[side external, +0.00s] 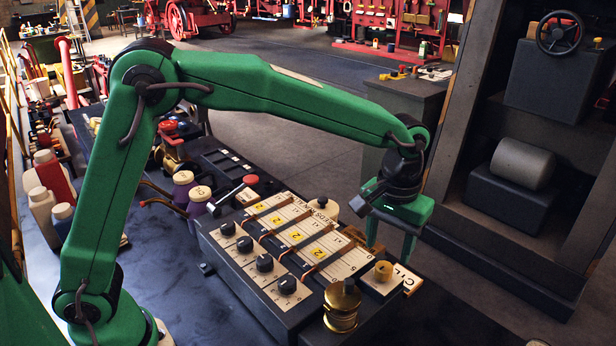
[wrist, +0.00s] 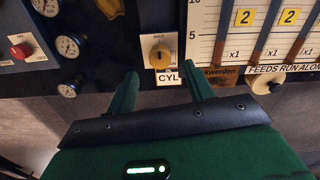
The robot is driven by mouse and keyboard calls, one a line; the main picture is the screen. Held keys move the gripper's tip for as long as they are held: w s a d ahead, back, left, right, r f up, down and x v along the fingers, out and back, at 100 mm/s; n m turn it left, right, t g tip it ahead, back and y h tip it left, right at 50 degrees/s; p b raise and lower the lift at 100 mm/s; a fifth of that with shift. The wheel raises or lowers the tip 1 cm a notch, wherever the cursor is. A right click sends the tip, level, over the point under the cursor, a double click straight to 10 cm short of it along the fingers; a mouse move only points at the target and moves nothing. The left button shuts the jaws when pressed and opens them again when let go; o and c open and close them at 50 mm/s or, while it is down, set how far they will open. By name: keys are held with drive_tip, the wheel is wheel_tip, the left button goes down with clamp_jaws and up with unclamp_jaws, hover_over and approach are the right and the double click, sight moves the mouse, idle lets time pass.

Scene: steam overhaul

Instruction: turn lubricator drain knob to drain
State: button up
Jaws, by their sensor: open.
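In the wrist view my gripper (wrist: 159,76) has a finger on each side of the CYL label. I see no contact with the knob. The drain marking is not readable.
A brass cylinder (side external: 341,305) stands at the box's front right corner. Several black knobs (side external: 265,263) line its front. A cream round cap (side external: 325,211) stands behind it. In the wrist view, gauges (wrist: 68,47) and a red button (wrist: 20,51) lie to the left.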

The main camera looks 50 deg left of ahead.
sight(384, 266)
drive_tip(key=shift+f, duration=2.5)
drive_tip(key=c, duration=1)
drive_tip(key=shift+o, duration=0.2)
